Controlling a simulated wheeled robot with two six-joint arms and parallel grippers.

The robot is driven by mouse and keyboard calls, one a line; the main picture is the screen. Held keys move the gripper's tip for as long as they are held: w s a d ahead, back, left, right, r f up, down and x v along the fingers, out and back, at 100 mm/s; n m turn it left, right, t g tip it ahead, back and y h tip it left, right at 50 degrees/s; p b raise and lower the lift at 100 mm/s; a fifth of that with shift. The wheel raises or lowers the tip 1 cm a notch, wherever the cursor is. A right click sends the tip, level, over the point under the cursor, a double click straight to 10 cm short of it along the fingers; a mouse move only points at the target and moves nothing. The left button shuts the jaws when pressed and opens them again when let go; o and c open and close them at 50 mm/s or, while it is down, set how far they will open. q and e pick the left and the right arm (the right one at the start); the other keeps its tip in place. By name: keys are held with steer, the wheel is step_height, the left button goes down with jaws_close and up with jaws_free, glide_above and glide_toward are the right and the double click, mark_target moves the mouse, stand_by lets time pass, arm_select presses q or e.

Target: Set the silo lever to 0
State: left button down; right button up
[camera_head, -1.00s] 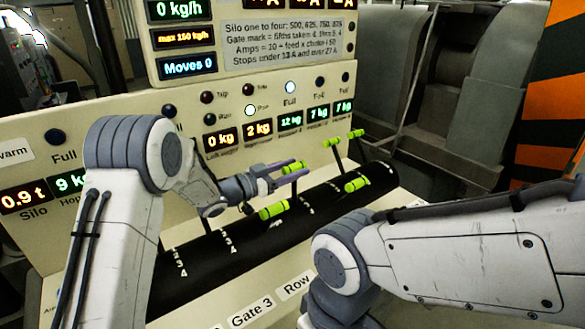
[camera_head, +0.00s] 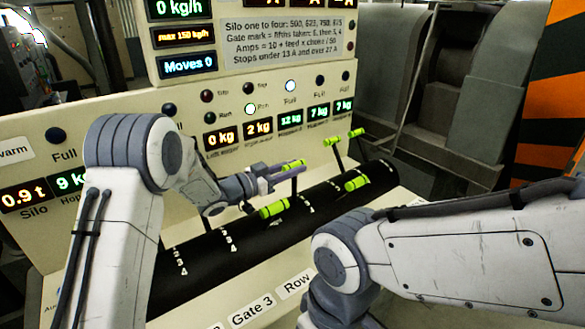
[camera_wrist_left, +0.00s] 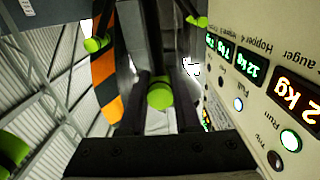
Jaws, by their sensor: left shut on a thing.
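My left gripper (camera_head: 288,172) is shut on the green handle (camera_head: 293,164) of a lever on the black slotted drum (camera_head: 235,285). In the left wrist view that green handle (camera_wrist_left: 160,95) sits between the two dark fingers. I cannot read which lever this is. Another green-handled lever (camera_head: 274,208) lies in front of and below the gripper. More green handles (camera_head: 357,184) are further right along the drum. White number marks run along the drum, partly hidden by my left arm. My right gripper is out of view; only its arm shows at the lower right.
The cream panel behind carries displays, including a silo readout (camera_head: 24,198) of 0.9 t and a "Moves 0" display (camera_head: 188,66). A cream ledge with a "Gate 3" label (camera_head: 251,312) runs in front of the drum. My right arm fills the lower right.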

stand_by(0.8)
arm_select(q)
steer(key=w+a+n+p, duration=0.1)
steer(key=w+n, duration=0.1)
steer(key=w+a+n+p, duration=0.1)
steer(key=shift+w+a+f+p, duration=0.3)
steer(key=shift+w+f, duration=0.05)
steer(key=shift+w, duration=0.05)
steer(key=c, duration=0.6)
jaws_free()
